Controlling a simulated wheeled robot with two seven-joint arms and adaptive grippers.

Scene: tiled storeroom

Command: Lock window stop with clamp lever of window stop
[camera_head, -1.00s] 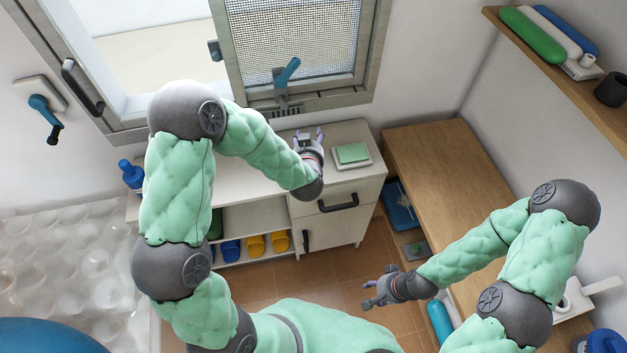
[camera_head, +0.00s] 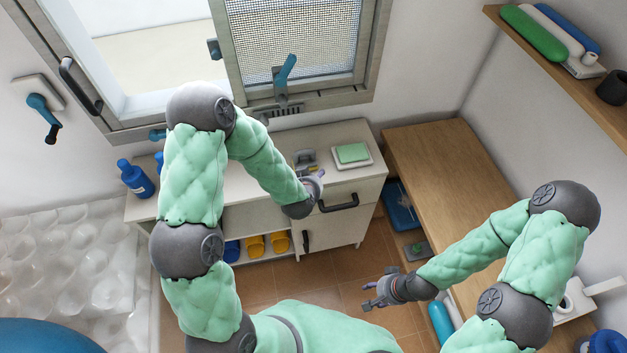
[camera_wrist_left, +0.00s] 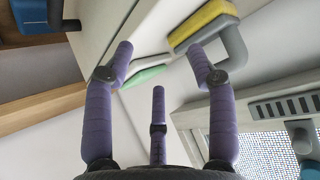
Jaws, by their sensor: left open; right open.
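The window stop's teal clamp lever (camera_head: 287,69) stands tilted up to the right at the lower edge of the screened window. Its grey bracket (camera_head: 281,99) sits at the sill, by a slotted grille. In the left wrist view a grey rounded part (camera_wrist_left: 299,134), seemingly of the stop, shows at the right edge, mostly cut off. My left gripper (camera_head: 317,181) is open and empty over the cabinet's front edge, below and right of the lever and apart from it. Its spread purple fingers (camera_wrist_left: 160,52) show in the left wrist view. My right gripper (camera_head: 370,293) is open and empty above the floor.
A white cabinet (camera_head: 345,191) stands under the window, with a green sponge (camera_head: 352,153) on a dish. A yellow-and-grey object (camera_wrist_left: 208,25) is close beyond the left fingers. Blue bottles (camera_head: 137,180) stand at left. A wooden bench (camera_head: 440,160) is at right.

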